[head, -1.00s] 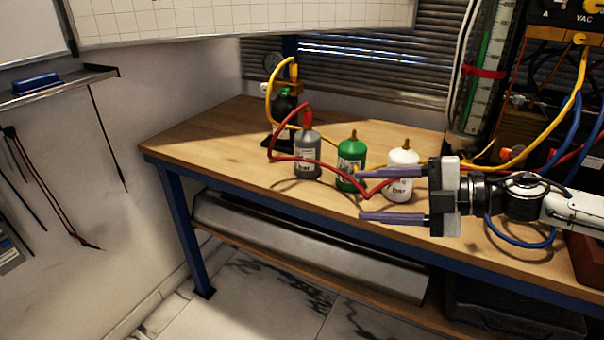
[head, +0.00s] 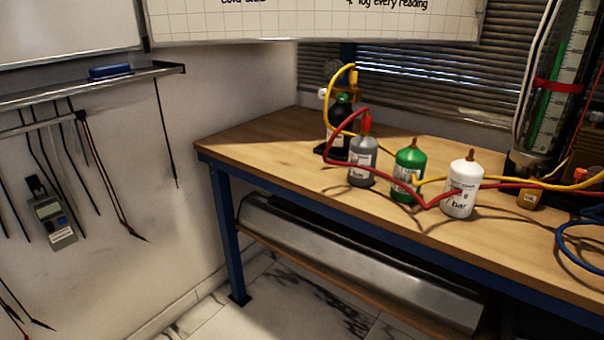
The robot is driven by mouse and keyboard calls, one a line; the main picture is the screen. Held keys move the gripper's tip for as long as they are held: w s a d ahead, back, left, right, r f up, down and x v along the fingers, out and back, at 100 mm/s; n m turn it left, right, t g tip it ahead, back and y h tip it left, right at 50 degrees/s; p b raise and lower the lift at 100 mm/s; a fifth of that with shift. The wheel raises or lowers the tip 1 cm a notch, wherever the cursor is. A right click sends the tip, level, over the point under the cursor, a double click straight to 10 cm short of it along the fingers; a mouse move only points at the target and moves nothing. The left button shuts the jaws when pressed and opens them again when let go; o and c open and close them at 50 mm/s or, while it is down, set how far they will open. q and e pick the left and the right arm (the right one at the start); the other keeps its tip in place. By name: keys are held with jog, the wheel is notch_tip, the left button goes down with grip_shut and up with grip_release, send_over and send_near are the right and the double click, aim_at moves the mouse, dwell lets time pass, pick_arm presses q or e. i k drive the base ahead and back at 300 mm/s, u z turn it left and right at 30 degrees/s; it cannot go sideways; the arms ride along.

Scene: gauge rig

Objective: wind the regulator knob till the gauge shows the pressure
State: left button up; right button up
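The grey and white ones carry labels with "bar". Neither of my grippers is in view.
Yellow and red hoses (head: 395,182) loop around the bottles and run right. A tall scale column (head: 556,95) stands at the right, with a blue hose (head: 578,245) below it. Bare bench top lies left of the bottles. Cables and a meter (head: 52,218) hang on the left wall.

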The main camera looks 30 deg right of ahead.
aim_at(322, 92)
jog(key=u, duration=0.45)
jog(key=i, duration=1.4)
jog(key=z, duration=2.55)
